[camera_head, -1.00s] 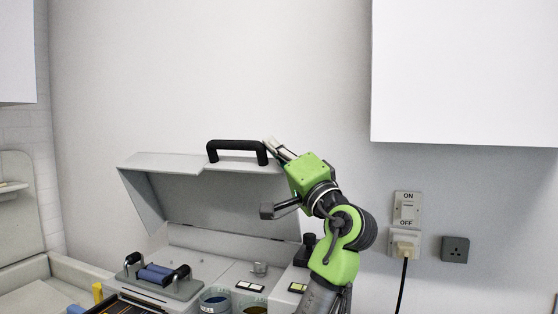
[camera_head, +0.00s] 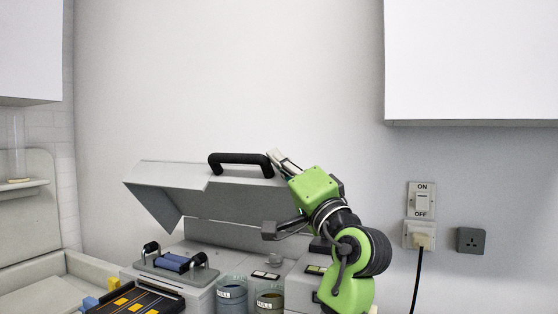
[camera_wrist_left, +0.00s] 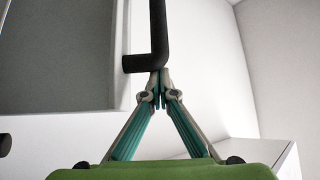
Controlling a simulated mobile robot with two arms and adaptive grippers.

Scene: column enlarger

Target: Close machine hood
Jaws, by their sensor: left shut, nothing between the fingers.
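The grey machine hood (camera_head: 185,185) is partly raised, its underside facing forward and down above the machine body (camera_head: 220,262). A black bar handle (camera_head: 240,158) sits on the hood's upper edge. My left gripper (camera_head: 272,155) is at the handle's right end, shut with nothing between its fingers. In the left wrist view the closed fingertips (camera_wrist_left: 160,82) are right by the end of the black handle (camera_wrist_left: 158,35); I cannot tell if they touch. The hood's panel (camera_wrist_left: 60,55) shows on the left there. My right gripper is in neither view.
Labelled jars (camera_head: 232,295) and a roller fixture (camera_head: 175,263) stand on and in front of the machine. A wall switch with plug (camera_head: 421,215) and a socket (camera_head: 471,241) are to the right. A white cabinet (camera_head: 470,60) hangs above right.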

